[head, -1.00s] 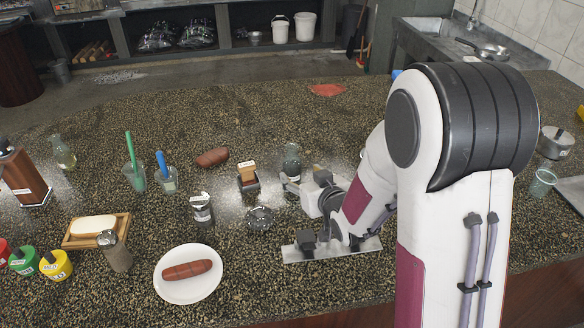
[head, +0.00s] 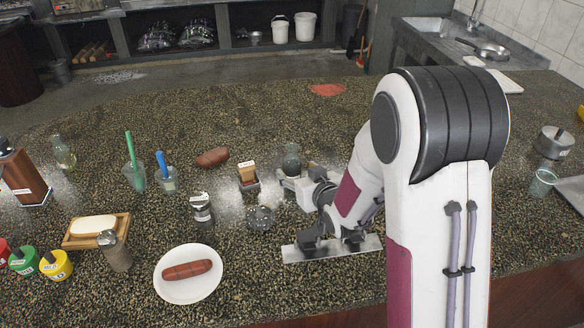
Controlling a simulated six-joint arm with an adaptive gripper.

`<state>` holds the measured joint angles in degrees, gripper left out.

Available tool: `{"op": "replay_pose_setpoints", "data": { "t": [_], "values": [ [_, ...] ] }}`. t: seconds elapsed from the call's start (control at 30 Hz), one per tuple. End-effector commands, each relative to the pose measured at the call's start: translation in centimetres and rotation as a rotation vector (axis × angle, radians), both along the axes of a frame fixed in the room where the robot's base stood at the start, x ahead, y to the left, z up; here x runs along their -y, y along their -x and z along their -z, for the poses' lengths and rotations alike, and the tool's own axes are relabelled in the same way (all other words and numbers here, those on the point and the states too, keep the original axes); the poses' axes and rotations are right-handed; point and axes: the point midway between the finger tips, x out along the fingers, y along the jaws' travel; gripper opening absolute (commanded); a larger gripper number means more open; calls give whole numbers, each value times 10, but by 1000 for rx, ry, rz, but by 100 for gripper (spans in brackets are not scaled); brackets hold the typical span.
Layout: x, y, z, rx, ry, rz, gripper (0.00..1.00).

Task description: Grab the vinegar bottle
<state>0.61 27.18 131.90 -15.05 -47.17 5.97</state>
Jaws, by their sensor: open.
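A dark, greenish glass bottle (head: 291,160) stands upright on the speckled counter, right of the middle. Its label cannot be read, and its lower part is hidden by my gripper. A second clear glass bottle (head: 64,153) stands at the far left. I cannot tell from labels which one holds vinegar. My gripper (head: 287,178) is open, low over the counter at the near side of the dark bottle. Its fingers are close to the bottle's lower part. I cannot tell whether they touch it or reach around it.
A wooden-handled stamp-like block (head: 248,175) stands just left of my gripper. A glass dish (head: 260,218), a labelled jar (head: 201,208) and a metal plate (head: 305,252) lie nearer. A white plate (head: 188,292) holds a sausage. The counter behind the dark bottle is clear.

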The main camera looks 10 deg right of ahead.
Motion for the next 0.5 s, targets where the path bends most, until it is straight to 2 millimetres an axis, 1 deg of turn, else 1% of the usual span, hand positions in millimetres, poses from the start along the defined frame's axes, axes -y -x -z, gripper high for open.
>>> {"op": "replay_pose_setpoints", "data": {
  "t": [0.17,0.5],
  "values": [
    [-3,-11,6,-1,0,-1,55],
    [-10,-39,18,-1,0,-1,55]
  ]
}}
